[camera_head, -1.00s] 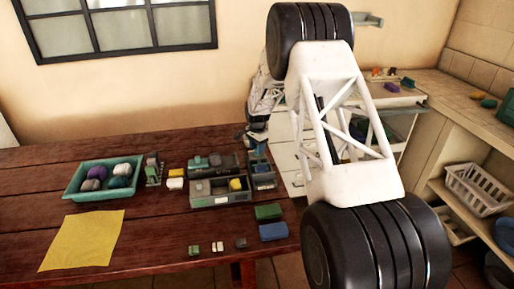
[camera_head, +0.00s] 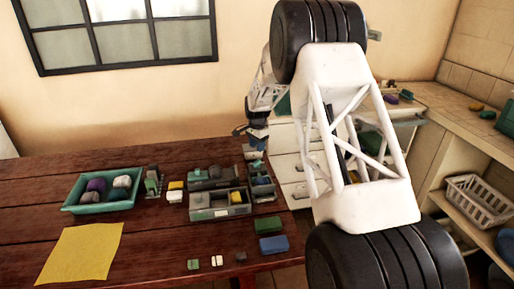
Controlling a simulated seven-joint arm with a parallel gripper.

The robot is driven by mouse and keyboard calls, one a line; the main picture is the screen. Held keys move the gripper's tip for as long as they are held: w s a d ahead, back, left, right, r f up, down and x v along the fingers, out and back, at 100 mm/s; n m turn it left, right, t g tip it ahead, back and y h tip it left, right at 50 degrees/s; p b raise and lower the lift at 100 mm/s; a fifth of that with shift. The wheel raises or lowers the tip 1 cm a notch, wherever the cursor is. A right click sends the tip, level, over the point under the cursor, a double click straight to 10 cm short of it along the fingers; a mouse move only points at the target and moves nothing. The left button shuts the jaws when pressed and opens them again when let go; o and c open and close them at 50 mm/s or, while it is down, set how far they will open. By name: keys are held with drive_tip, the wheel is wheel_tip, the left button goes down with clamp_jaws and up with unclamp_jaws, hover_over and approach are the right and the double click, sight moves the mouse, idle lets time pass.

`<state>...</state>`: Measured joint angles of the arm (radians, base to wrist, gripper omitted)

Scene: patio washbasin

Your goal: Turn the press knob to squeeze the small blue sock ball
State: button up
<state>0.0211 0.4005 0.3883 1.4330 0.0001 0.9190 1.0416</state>
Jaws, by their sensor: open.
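A small grey press-like device (camera_head: 262,190) stands at the right end of the row of containers on the red-brown table. A blue patch shows in it, but I cannot tell whether this is the small blue sock ball. A teal-grey part (camera_head: 255,167) on top of it may be the knob; it is too small to be sure. My gripper (camera_head: 252,143) is open just above this part, with a dark finger out to the left. I see no clear contact. A green tray (camera_head: 70,206) at the left holds several sock balls in purple, grey and white.
Grey bins (camera_head: 205,213) with a yellow item stand left of the press. Green (camera_head: 267,224) and blue (camera_head: 273,245) blocks lie in front. A yellow cloth (camera_head: 80,254) lies front left. My arm covers the right middle, before the white drawers (camera_head: 286,150).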

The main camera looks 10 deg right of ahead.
drive_tip(key=shift+s, duration=0.15)
drive_tip(key=c, duration=0.6)
drive_tip(key=shift+s+d+f+y, duration=0.1)
drive_tip(key=shift+s+f+y, duration=0.05)
drive_tip(key=shift+s+y, duration=0.15)
clamp_jaws()
drive_tip(key=s+d+f+n+t+y, duration=0.1)
drive_tip(key=s+d+t+y, duration=0.4)
drive_tip(key=s, duration=0.6)
drive_tip(key=shift+d+f+n+t, duration=0.15)
drive_tip(key=shift+d+n+t, duration=0.45)
drive_tip(key=shift+d+t, duration=0.8)
drive_tip(key=shift+d+g, duration=0.3)
